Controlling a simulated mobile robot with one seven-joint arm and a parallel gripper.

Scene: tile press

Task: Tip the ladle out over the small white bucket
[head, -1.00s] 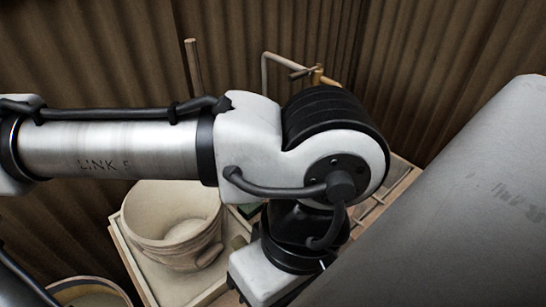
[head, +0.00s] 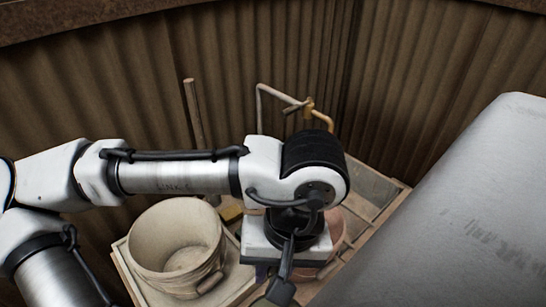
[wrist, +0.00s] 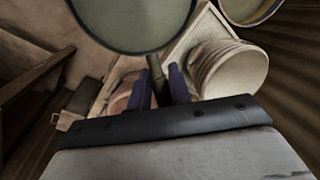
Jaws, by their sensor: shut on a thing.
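My gripper (wrist: 161,76) is shut on the ladle's dark handle (wrist: 155,68), between two purple fingers in the wrist view. The ladle's round bowl (wrist: 132,22) is at the top of that view, with a pale grey-green face inside a dark rim; I cannot tell its contents or tilt. The whitish bucket (wrist: 232,72) is right of the fingers, apart from the bowl in the picture. In the head view the bucket (head: 176,248) stands upright, left of my wrist. A dark olive part of the ladle (head: 281,291) shows at the bottom edge; my fingers are mostly hidden there.
The bucket stands on a pale wooden-edged tray (head: 128,270). A pinkish pot (head: 334,240) is partly hidden behind my wrist. A bent pipe with a brass tap (head: 308,106) and an upright wooden stick (head: 194,115) stand behind. Another vessel (wrist: 250,12) shows at the wrist view's upper right.

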